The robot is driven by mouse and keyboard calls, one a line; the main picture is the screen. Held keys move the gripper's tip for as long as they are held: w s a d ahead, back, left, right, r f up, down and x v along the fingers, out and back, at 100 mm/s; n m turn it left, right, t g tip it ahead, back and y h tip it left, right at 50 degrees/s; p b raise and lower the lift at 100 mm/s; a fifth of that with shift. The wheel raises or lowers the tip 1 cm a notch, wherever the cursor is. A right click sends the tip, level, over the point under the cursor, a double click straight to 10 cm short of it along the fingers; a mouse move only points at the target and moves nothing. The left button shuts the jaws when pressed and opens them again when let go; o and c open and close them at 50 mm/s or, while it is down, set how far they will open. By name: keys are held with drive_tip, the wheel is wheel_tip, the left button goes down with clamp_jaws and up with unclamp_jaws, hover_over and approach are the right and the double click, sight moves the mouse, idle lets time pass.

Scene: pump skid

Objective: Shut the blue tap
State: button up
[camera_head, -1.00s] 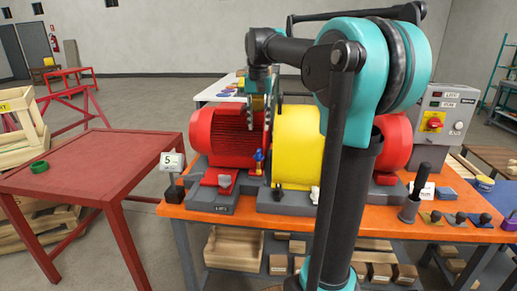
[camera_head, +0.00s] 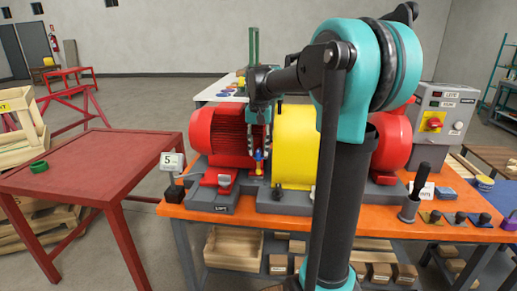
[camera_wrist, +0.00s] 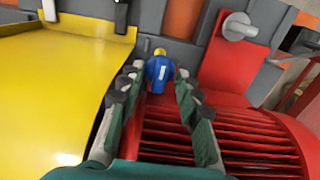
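In the wrist view the blue tap (camera_wrist: 159,70) shows between the tips of my gripper's two fingers (camera_wrist: 160,82). The fingers are spread with a gap on both sides of it. In the head view my gripper (camera_head: 259,125) points down just above the tap. Whether the fingertips reach past the tap's top is unclear.
The yellow guard (camera_wrist: 62,90) and the finned red motor (camera_wrist: 225,145) flank the fingers closely in the wrist view. A red mount with a grey bolt (camera_wrist: 238,27) stands beside the tap. A grey control box (camera_head: 442,115) stands on the orange table's right; a red table (camera_head: 80,160) is left.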

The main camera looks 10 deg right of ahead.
clamp_jaws()
drive_tip(key=m, duration=0.3)
drive_tip(key=shift+m, duration=0.4)
drive_tip(key=m, duration=0.3)
drive_tip(key=shift+m, duration=0.3)
drive_tip(key=m, duration=1)
drive_tip(key=shift+m, duration=0.3)
